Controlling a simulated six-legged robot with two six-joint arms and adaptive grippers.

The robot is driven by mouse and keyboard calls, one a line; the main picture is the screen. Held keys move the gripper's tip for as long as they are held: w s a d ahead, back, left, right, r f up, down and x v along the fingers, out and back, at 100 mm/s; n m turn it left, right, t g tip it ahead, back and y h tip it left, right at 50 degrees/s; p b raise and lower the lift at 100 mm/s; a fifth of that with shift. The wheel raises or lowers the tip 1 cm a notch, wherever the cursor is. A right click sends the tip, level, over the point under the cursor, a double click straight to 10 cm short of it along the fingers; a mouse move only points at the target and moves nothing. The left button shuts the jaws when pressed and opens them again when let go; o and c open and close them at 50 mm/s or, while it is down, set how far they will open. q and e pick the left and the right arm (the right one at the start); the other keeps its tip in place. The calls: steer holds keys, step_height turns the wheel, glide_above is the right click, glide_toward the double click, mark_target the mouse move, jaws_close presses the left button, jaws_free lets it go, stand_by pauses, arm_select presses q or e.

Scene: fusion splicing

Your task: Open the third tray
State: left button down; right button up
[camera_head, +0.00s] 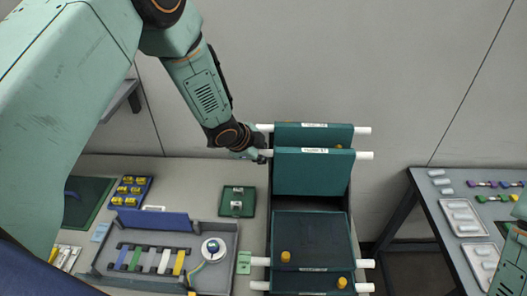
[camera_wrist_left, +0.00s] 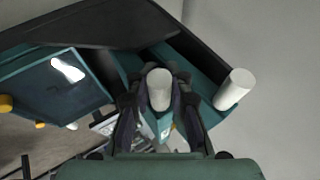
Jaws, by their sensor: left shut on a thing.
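A splice closure with hinged teal trays stands right of centre in the head view. Two trays are tilted up at the back: a rear one (camera_head: 300,135) and one in front of it (camera_head: 311,172). A flat tray (camera_head: 310,235) and a lower one (camera_head: 305,281) lie nearer the front. White bars stick out at the trays' sides. My left gripper (camera_head: 258,154) is at the left end of the front raised tray's bar. In the wrist view its fingers (camera_wrist_left: 159,105) are shut around a white bar end (camera_wrist_left: 160,88). Another bar end (camera_wrist_left: 234,88) is beside it.
A grey work tray (camera_head: 213,277) with coloured strips and a white round spool (camera_head: 213,249) sits left of the closure. A small green tray (camera_head: 237,202) is behind it. A blue holder with yellow pieces (camera_head: 130,191) lies further left. Another table (camera_head: 425,185) stands right, across a gap.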

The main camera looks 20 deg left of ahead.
arm_select(q)
steer(key=shift+w+r, duration=0.4)
steer(key=shift+r, duration=0.05)
steer(key=c, duration=1.6)
jaws_free()
steer(key=shift+o, duration=0.6)
steer(key=shift+s, duration=0.3)
arm_select(e)
steer(key=shift+s, duration=0.3)
steer(key=shift+w, duration=0.15)
arm_select(q)
steer(key=shift+s+a+r, duration=0.15)
steer(key=shift+s+r, duration=0.1)
steer(key=shift+r, duration=0.05)
steer(key=v, duration=1.1)
steer(key=shift+s, duration=0.2)
